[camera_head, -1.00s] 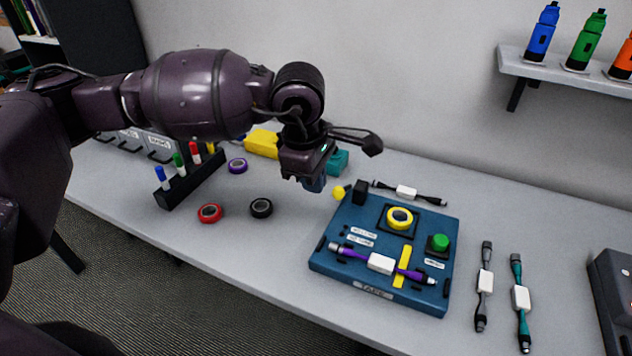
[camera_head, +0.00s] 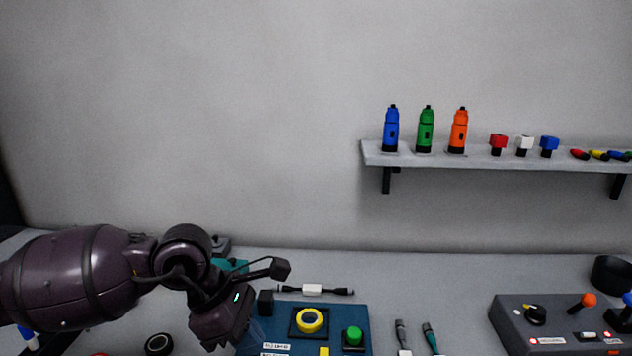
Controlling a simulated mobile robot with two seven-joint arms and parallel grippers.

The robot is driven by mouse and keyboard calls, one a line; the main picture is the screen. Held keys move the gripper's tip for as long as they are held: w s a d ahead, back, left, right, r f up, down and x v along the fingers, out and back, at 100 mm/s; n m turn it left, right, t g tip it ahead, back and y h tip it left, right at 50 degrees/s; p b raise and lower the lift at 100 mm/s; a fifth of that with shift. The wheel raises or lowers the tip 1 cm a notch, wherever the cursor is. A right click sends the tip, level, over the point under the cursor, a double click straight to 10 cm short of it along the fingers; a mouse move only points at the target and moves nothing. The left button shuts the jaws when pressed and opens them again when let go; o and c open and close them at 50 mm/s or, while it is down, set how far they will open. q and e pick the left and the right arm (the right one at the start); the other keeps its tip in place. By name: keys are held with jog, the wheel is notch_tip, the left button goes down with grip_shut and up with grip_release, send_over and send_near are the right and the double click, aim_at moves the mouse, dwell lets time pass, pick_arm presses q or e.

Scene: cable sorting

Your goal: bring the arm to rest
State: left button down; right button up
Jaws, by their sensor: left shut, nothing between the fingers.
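My left arm comes in from the left, low in the head view. Its gripper (camera_head: 240,335) hangs over the left edge of the blue board (camera_head: 362,312). The fingers are shut with nothing visible between them; their tips are partly hidden at the bottom of the picture. My right gripper is not in view.
A black cable with a white tag (camera_head: 313,290) lies behind the board. A control box (camera_head: 510,320) stands at the right. The wall above my arm is clear.

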pick_arm(q)
jog(key=s+d+r+n+h, duration=0.3)
jog(key=d+h, duration=0.2)
jog(key=h, duration=0.1)
jog(key=s+d+r+n+h, duration=0.3)
jog(key=d+n+h, duration=0.1)
jog(key=d+h, duration=0.15)
jog(key=w+a+r+n+t+y, duration=0.1)
jog(key=w+a+n+t, duration=0.25)
jog(key=n+t, duration=0.6)
jog(key=w+a+r+n+t+y, duration=0.15)
jog(key=a+n+t, duration=0.25)
jog(key=n+t, duration=0.55)
jog(key=w+a+f+n+y, duration=0.1)
jog(key=a+f+n+y, duration=0.75)
jog(key=n, duration=0.55)
jog(key=s+a+f+n+g+y, duration=0.85)
jog(key=s+a+f+n, duration=0.2)
jog(key=f, duration=0.35)
jog(key=s+f+n+g+h, duration=0.1)
jog(key=s+f+n+g, duration=0.15)
jog(key=s, duration=0.35)
jog(key=s+f+n+g+h, duration=0.1)
jog(key=s+f+g, duration=0.25)
jog(key=s, duration=0.35)
jog(key=w+f+m+t, duration=0.1)
jog(key=w+f+t, duration=0.6)
jog(key=f, duration=0.3)
jog(key=shift+w, duration=0.25)
